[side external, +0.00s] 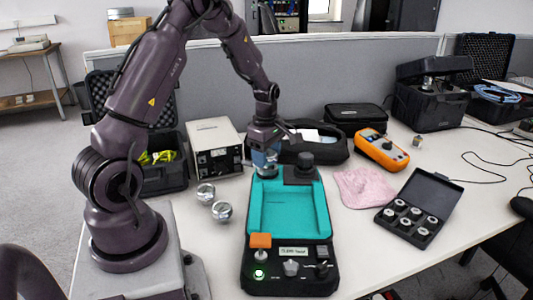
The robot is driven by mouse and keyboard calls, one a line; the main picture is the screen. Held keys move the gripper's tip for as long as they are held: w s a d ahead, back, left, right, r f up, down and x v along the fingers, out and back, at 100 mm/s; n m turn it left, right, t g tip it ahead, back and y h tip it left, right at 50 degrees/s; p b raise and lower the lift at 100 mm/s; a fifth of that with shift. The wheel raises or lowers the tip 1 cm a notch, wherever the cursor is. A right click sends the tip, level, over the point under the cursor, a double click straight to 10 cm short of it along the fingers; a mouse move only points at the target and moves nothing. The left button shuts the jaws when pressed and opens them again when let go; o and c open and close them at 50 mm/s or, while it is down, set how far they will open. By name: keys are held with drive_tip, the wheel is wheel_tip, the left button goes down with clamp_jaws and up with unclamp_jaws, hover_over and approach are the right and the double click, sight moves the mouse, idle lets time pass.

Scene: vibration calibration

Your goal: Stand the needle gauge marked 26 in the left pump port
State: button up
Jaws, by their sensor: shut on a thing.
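The pump (318,215) is a black unit with a teal tray, standing in the middle of the table. My gripper (265,147) is at its far left corner, shut on a blue round-bodied thing (265,160) that looks like the needle gauge. Its face and any number 26 cannot be read. The held thing is low, right over the left port area. The port is hidden behind it, and I cannot tell whether it is seated or just above. A black knob-like fitting (305,160) stands at the far right corner of the pump.
Two shiny metal balls (222,211) lie left of the pump. A pink cloth (364,188), an orange meter (382,149) and an open black case (448,194) of several small silver parts lie to the right. A grey instrument box (215,145) and black pouch (326,150) stand behind.

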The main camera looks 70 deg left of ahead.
drive_tip(key=shift+f, duration=0.1)
drive_tip(key=o, duration=1.1)
wheel_tip(320, 180, up, 13)
drive_tip(key=s+d+r+m+t, duration=0.2)
drive_tip(key=s+d+r+m, duration=0.1)
drive_tip(key=d+m, duration=0.5)
drive_tip(key=s+d+r+m+t, duration=0.1)
drive_tip(key=s+d+r+m, duration=0.2)
drive_tip(key=s+d+m, duration=0.3)
drive_tip(key=s+d+r+m+t, duration=0.2)
drive_tip(key=s+d+r+m, duration=0.1)
drive_tip(key=d+m, duration=0.6)
drive_tip(key=shift+s+d+r+m+t, duration=0.15)
drive_tip(key=shift+s+d+m+t, duration=0.15)
drive_tip(key=shift+s+m, duration=0.55)
